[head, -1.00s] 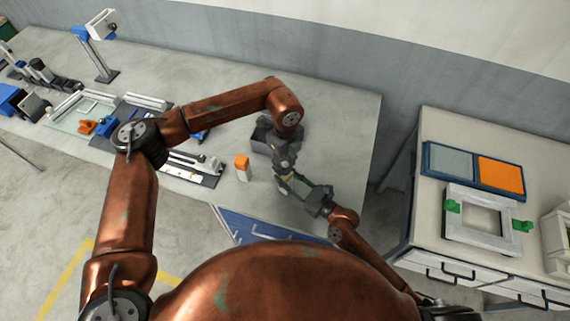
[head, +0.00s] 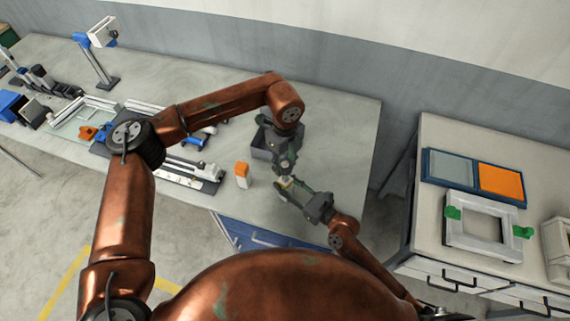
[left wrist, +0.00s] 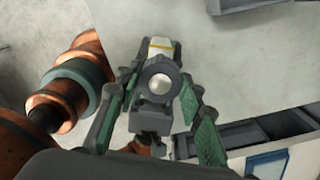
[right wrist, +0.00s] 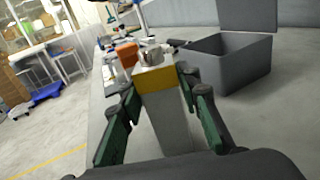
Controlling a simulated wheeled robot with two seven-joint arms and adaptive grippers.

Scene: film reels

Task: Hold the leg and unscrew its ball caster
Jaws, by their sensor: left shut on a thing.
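The leg (right wrist: 175,125) is a pale square post with a yellow band near its upper end. It stands between the green-padded fingers of my right gripper (right wrist: 160,88), which appear to touch it on both sides. The ball caster (left wrist: 160,82), a grey ring around a silver ball, shows in the left wrist view between the fingers of my left gripper (left wrist: 160,75), shut on it. A silver part also tops the leg in the right wrist view. In the head view my left gripper (head: 285,177) meets my right gripper (head: 288,186); they hide most of the leg.
A grey open box (right wrist: 235,65) stands on the table just behind the grippers. An orange-topped white block (head: 242,175) stands left of them. Fixtures and rails (head: 190,170) lie further left. The table right of the box is clear. A side cabinet (head: 440,145) stands at the right.

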